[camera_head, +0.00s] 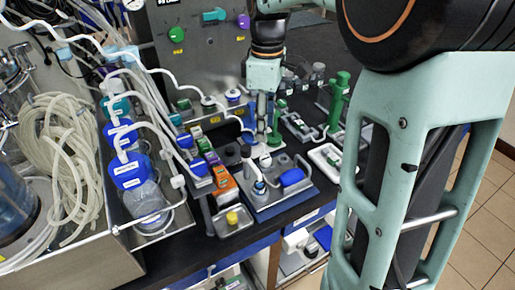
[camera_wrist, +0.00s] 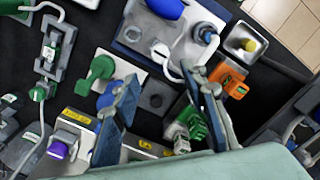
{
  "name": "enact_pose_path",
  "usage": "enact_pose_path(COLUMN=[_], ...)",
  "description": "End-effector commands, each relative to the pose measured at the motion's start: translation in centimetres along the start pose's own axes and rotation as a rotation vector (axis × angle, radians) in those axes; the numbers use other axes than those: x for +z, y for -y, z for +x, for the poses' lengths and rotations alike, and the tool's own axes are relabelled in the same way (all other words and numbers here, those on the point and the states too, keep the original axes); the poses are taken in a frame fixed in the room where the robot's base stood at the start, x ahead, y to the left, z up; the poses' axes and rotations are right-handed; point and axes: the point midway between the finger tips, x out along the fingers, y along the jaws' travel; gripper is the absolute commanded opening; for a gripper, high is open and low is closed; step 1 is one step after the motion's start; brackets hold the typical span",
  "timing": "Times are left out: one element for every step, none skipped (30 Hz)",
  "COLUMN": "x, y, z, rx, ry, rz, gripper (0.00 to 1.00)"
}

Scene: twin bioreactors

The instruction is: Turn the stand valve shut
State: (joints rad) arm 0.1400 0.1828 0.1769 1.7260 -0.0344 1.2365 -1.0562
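My gripper (camera_wrist: 164,82) points down over the bench with its two blue-grey fingers spread apart and nothing held between them. It also shows in the head view (camera_head: 261,135). A green valve handle (camera_wrist: 98,72) on a pale plate lies just left of the left finger in the wrist view; it also shows right of my gripper in the head view (camera_head: 278,122). A blue round part (camera_wrist: 107,95) is partly hidden behind the left finger. A grey block with a dark round hole (camera_wrist: 155,96) lies between the fingers. No label marks which part is the stand valve.
Orange (camera_wrist: 233,82) and green (camera_wrist: 193,122) blocks are close to the right finger. A blue-grey tray (camera_head: 262,212) with a blue-capped part stands in front. Tubing and blue-capped bottles (camera_head: 128,172) crowd the left. A grey panel (camera_head: 200,60) with coloured knobs stands behind.

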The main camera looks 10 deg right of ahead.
Motion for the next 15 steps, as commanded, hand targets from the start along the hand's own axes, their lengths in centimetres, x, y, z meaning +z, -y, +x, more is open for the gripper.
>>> enact_pose_path(x=[0.0,0.0,0.0,0.0,0.0,0.0,0.0,0.0,0.0,0.0,0.0,0.0,0.0,0.0,0.0], y=[0.1,0.1,0.1,0.1,0.1,0.1,0.1,0.1,0.1,0.2,0.1,0.1,0.1,0.1,0.1], z=[0.5,0.9,1.5,2.0,2.5,3.3,3.9,4.5,5.3,5.9,6.5,7.2,7.7,8.1,8.7], rx=[-0.003,-0.003,-0.004,-0.005,-0.004,-0.005,-0.004,-0.004,-0.004,-0.005,-0.004,-0.004,-0.003,-0.003,-0.003], ry=[0.001,0.001,0.002,0.002,0.001,0.002,0.001,0.001,0.001,0.002,0.001,0.001,0.001,0.001,0.001], rz=[-0.003,-0.003,-0.002,-0.002,-0.002,-0.001,-0.001,-0.001,-0.001,0.000,0.000,0.000,0.000,0.000,0.001], gripper=[0.40,0.40,0.40,0.40,0.40,0.40,0.40,0.40,0.40,0.40,0.40,0.40,0.40,0.40,0.40])
